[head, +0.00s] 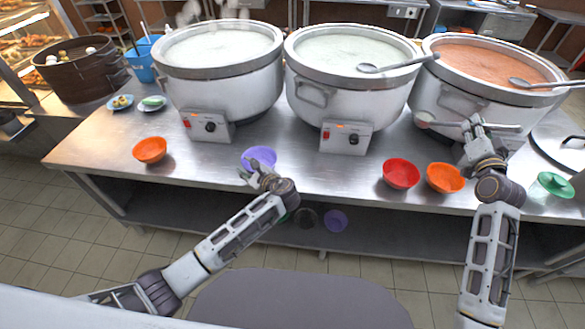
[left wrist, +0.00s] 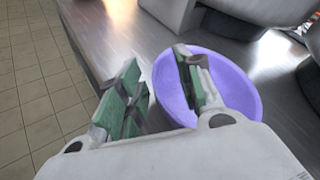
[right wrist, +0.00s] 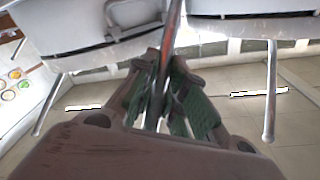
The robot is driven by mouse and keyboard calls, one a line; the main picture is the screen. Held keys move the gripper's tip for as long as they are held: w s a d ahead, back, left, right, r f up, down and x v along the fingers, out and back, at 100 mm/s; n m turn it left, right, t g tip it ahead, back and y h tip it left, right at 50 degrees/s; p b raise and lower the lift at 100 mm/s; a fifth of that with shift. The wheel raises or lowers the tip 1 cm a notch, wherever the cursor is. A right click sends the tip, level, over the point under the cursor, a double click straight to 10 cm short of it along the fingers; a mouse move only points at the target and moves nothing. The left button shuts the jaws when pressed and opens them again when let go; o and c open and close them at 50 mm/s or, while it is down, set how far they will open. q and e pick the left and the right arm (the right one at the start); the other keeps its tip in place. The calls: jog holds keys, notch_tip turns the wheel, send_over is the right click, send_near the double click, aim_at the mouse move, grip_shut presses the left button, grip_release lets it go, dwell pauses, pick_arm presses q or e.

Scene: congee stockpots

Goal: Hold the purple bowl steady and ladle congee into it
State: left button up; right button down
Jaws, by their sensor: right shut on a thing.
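The purple bowl (head: 262,154) stands upright on the steel counter in front of the pots. My left gripper (head: 252,173) is at its near rim. In the left wrist view, one finger is over the inside of the purple bowl (left wrist: 236,88) and the other is outside, with a gap between them. My right gripper (head: 476,127) is shut on the handle of a ladle, whose scoop (head: 424,118) points left in front of the right pot. The ladle handle also shows in the right wrist view (right wrist: 171,38). The scoop's contents are too small to tell.
Three stockpots stand along the counter: two with pale congee, left (head: 218,75) and middle (head: 350,85), and one with reddish congee (head: 485,80). Other ladles rest on the middle and right pots. An orange bowl (head: 150,150), a red bowl (head: 401,174) and another orange bowl (head: 445,178) stand near the front edge.

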pick_arm(q)
jog(key=shift+x, duration=0.8)
grip_shut()
